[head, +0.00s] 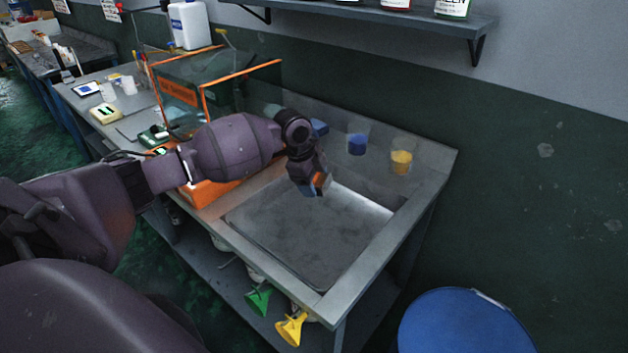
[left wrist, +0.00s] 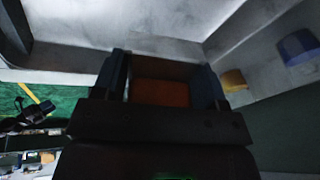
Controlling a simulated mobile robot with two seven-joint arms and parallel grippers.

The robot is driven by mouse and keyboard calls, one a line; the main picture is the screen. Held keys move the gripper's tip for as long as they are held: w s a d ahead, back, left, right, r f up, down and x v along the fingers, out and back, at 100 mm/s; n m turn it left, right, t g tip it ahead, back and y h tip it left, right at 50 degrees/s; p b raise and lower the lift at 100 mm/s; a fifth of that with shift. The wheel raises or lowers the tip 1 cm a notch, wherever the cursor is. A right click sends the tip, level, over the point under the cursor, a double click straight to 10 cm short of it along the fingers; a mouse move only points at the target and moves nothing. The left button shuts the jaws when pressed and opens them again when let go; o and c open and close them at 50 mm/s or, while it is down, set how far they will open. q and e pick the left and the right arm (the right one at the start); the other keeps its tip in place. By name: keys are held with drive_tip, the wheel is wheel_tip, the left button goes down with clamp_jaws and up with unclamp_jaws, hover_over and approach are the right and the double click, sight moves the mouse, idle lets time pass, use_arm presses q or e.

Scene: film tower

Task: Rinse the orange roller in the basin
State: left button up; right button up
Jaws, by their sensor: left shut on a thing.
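My left gripper (head: 316,188) is over the far left part of the basin (head: 310,237), pointing down. It is shut on the orange roller (head: 318,179), of which only a small orange patch shows between the fingers. In the left wrist view the roller (left wrist: 160,93) is a dark orange block between the two finger pads. The basin is a grey sunken sink in the bench top, and its floor looks bare. I cannot tell whether the roller touches the basin floor. My right gripper is in neither view.
A beaker with blue contents (head: 357,144) and one with yellow contents (head: 402,160) stand behind the basin. An orange-framed clear box (head: 243,91) stands left of it. Green (head: 258,300) and yellow (head: 291,329) funnels are below the front edge. A blue drum (head: 465,325) stands at right.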

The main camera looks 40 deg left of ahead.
use_arm(q)
drive_tip(key=shift+f+b, duration=1.1)
drive_tip(key=shift+f, duration=0.7)
wheel_tip(320, 180, down, 6)
drive_tip(key=shift+r+b, duration=0.1)
drive_tip(key=shift+b, duration=0.95)
drive_tip(key=shift+r, duration=0.15)
